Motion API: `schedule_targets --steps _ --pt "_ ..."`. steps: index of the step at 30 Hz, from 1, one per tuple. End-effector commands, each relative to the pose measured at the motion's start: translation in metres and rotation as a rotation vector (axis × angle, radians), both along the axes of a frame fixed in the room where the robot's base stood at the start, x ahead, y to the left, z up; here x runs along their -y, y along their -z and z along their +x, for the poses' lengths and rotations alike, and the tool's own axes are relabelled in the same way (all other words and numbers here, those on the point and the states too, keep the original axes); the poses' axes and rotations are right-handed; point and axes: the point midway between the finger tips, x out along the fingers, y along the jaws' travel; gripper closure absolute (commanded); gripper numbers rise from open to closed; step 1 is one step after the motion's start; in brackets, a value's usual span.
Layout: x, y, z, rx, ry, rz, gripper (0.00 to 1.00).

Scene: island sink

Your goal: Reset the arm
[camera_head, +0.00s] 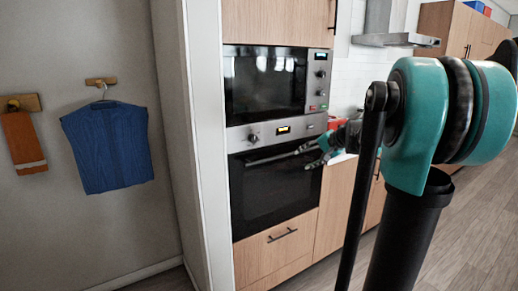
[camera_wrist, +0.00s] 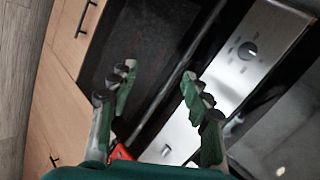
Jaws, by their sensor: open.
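My gripper (camera_head: 311,156) is in front of the right side of the lower oven (camera_head: 270,190) in the head view. In the wrist view my gripper (camera_wrist: 157,77) has its two green and dark fingers spread apart, with nothing held between them. The oven's long bar handle (camera_wrist: 172,88) runs diagonally behind the gap between the fingers. I cannot tell whether a finger touches it. My teal and black arm fills the right of the head view and hides part of the kitchen.
A microwave (camera_head: 265,82) sits above the oven, both doors shut. A wooden drawer (camera_head: 275,240) is below. A red object (camera_head: 335,123) is near the counter behind my gripper. A blue garment (camera_head: 107,147) and an orange towel (camera_head: 22,140) hang left. Floor shows at right.

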Motion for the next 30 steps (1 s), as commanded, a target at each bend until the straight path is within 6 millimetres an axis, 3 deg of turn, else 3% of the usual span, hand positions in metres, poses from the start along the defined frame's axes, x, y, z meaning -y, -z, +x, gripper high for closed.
schedule_targets --steps 1,8,12,18,24,30 --pt "-0.009 0.021 -0.022 -0.011 -0.03 -0.055 0.51" --pt "-0.024 0.108 -0.118 -0.051 -0.162 -0.323 0.51" --pt "-0.023 0.159 -0.18 -0.074 -0.246 -0.49 0.51" --pt "-0.008 0.219 -0.262 -0.097 -0.351 -0.711 0.51" --pt "0.006 0.248 -0.306 -0.11 -0.409 -0.836 0.51" --pt "0.01 0.253 -0.313 -0.113 -0.419 -0.861 0.51"
